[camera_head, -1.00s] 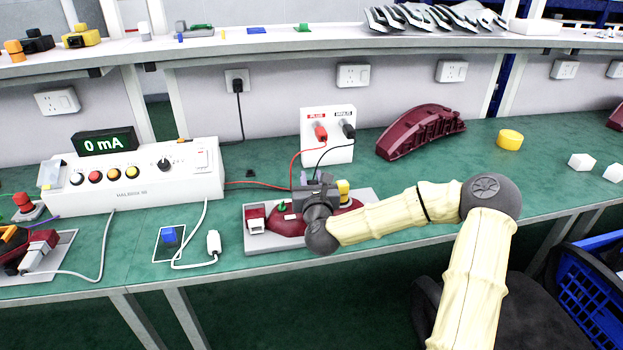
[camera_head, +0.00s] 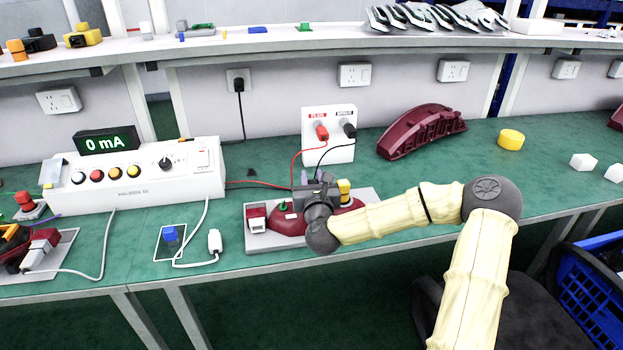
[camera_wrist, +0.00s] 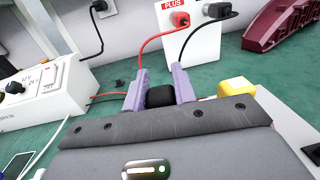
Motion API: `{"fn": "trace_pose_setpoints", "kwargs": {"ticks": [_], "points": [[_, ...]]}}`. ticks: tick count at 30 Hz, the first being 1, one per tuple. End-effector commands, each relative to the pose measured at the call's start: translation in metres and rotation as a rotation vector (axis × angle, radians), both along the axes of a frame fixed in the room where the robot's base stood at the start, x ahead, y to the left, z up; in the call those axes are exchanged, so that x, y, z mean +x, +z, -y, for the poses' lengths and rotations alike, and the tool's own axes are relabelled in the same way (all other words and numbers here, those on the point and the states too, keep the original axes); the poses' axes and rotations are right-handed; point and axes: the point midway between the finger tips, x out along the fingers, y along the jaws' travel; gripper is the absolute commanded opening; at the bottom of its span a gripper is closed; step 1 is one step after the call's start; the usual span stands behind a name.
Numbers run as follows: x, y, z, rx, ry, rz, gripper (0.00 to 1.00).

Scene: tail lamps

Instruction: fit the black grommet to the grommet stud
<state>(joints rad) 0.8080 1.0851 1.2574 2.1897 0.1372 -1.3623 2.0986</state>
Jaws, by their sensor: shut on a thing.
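In the wrist view, the black grommet (camera_wrist: 160,96) sits between the two grey-purple fingers of my gripper (camera_wrist: 156,76), which is shut on it. In the head view my gripper (camera_head: 315,181) is over the dark red tail lamp (camera_head: 289,225), which lies on a grey fixture plate (camera_head: 262,247). My gripper and wrist cover the middle of the lamp. I cannot make out the grommet stud in either view, nor whether the grommet touches anything.
Behind is the white PLUS/MINUS box (camera_head: 322,150) with red and black leads. A small black piece (camera_head: 251,173) lies on the green bench.

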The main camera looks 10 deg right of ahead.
Motion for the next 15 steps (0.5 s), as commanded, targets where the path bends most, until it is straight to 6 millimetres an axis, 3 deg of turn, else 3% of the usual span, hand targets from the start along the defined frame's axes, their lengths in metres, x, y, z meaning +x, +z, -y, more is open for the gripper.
{"fn": "trace_pose_setpoints", "kwargs": {"ticks": [15], "points": [[0.000, -0.013, 0.000, 0.001, 0.000, 0.000, 0.03]]}}
